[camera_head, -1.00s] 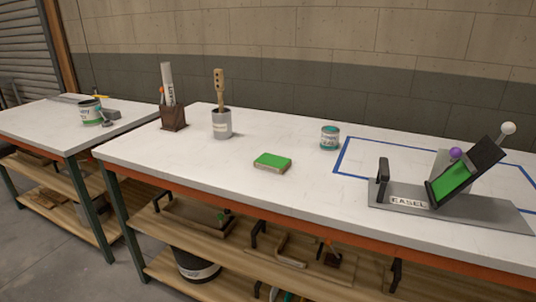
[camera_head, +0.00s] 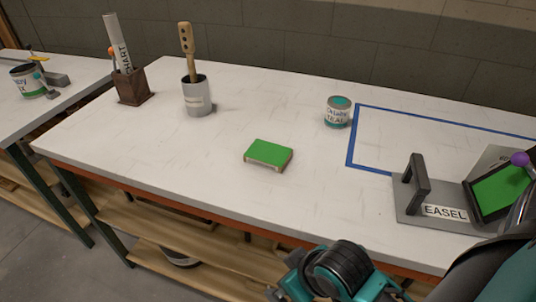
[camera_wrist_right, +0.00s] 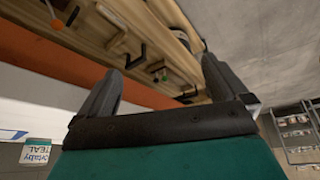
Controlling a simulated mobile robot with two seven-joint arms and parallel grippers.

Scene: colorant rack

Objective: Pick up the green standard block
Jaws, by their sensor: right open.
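The green standard block (camera_head: 268,154) lies flat near the middle of the white table (camera_head: 120,170), its top green and its sides pale. Nothing touches it from above. My right arm comes in at the lower right of the head view, in front of the table's near edge and apart from the block. In the right wrist view my right gripper (camera_wrist_right: 165,88) is open with its two fingers spread and nothing between them. That view faces the orange table edge and the shelf below; the block is not seen there. My left gripper is not in view.
A teal paint can (camera_head: 338,111) stands behind and right of the block. The easel (camera_head: 418,185) holds a green panel (camera_head: 500,190) beside the blue tape outline. Around the block the tabletop is clear.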

